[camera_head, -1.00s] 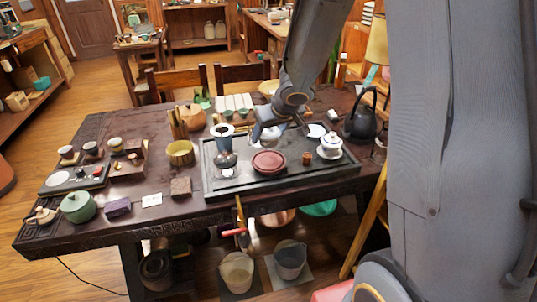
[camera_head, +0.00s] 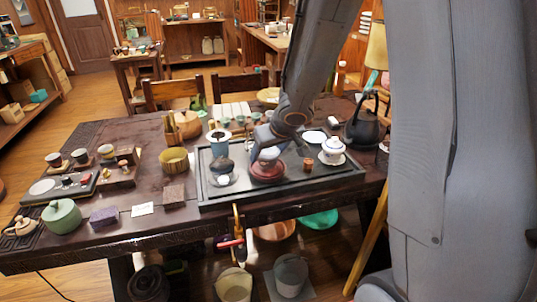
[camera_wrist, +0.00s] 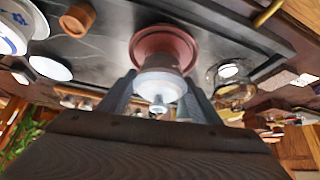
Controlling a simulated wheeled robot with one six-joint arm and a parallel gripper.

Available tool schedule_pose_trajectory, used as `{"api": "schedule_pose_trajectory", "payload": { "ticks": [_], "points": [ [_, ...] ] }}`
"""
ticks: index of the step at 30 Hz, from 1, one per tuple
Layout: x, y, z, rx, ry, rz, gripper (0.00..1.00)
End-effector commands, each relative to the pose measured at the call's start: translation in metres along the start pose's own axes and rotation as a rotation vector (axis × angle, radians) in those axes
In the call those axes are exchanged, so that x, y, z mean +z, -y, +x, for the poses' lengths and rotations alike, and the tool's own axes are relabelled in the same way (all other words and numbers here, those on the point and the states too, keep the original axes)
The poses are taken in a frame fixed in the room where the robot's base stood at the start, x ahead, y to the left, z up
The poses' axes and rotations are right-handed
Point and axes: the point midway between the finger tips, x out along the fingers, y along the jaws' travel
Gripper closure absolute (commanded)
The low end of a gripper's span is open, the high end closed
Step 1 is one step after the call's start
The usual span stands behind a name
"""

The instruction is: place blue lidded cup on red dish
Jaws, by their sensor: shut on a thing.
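My gripper (camera_head: 268,146) is shut on the lidded cup (camera_head: 269,154), which looks mostly white in these views. In the wrist view the cup (camera_wrist: 160,85) sits between the two fingers of my gripper (camera_wrist: 160,98), with its knob towards the camera. The red dish (camera_head: 266,178) lies on the dark tea tray, directly beneath the held cup in the head view. In the wrist view the red dish (camera_wrist: 142,40) shows right behind the cup, partly hidden by it. I cannot tell whether the cup touches the dish.
On the tea tray (camera_head: 225,196), a white lidded cup on a saucer (camera_head: 332,150) and a small brown cup (camera_head: 307,164) stand to the right. A glass vessel (camera_head: 222,170) stands left of the dish. A black kettle (camera_head: 366,122) stands beyond the tray's right end.

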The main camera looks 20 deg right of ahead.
Motion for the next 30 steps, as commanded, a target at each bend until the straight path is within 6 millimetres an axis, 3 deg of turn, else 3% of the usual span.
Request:
{"api": "schedule_pose_trajectory", "payload": {
  "ticks": [5,6,9,23,30],
  "points": [
    [0.002,0.000,0.003,0.000,0.000,0.000,0.66],
    [0.002,0.000,0.004,0.000,0.000,-0.001,0.40],
    [0.002,0.000,0.003,0.000,0.000,-0.001,0.23],
    [-0.001,0.000,-0.001,0.000,0.000,0.000,0.23],
    [-0.001,0.000,-0.025,0.001,0.000,0.000,0.23]
  ]
}}
